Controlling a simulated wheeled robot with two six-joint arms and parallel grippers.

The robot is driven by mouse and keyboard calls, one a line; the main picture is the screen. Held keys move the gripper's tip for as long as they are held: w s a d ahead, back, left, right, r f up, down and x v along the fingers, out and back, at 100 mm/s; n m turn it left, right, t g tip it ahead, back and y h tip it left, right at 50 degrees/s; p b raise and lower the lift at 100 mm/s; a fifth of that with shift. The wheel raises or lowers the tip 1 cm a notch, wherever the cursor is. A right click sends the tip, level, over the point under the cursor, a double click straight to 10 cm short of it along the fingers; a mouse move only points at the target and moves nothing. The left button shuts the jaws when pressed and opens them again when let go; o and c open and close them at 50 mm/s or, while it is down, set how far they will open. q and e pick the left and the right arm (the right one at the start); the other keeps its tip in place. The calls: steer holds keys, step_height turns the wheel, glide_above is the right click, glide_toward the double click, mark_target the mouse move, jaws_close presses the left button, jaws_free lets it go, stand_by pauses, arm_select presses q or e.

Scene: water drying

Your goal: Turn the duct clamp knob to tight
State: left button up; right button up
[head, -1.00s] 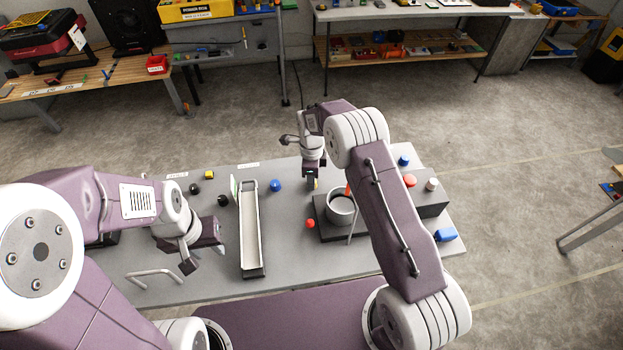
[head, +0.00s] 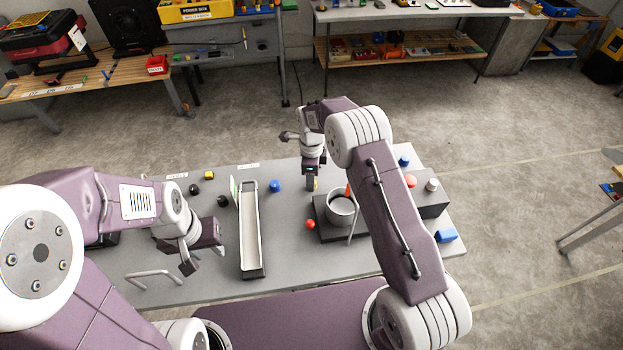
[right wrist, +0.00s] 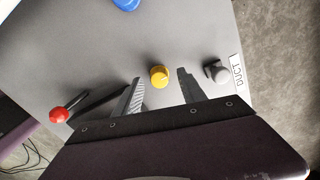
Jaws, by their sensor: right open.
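A round yellow knob (right wrist: 159,76) sits on the grey panel in the right wrist view. My right gripper (right wrist: 160,79) is open, with one finger on each side of the yellow knob and a visible gap to each. A grey-white knob (right wrist: 216,72) sits beside the "DUCT" label (right wrist: 236,75), just right of the right finger. I cannot tell which knob is the duct clamp's. In the head view my right gripper (head: 310,183) points down at the table's back part and mostly hides these knobs. My left gripper (head: 203,259) is open and empty above the table's left part.
A red ball (right wrist: 60,114) on a dark lever and a blue knob (right wrist: 126,4) are near. In the head view a long white trough (head: 250,225) stands left of the right gripper, and a grey cup (head: 341,208) on a dark block stands to its front right.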

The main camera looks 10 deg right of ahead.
step_height(320, 180, up, 8)
steer(key=shift+b, duration=0.35)
steer(key=shift+f, duration=0.1)
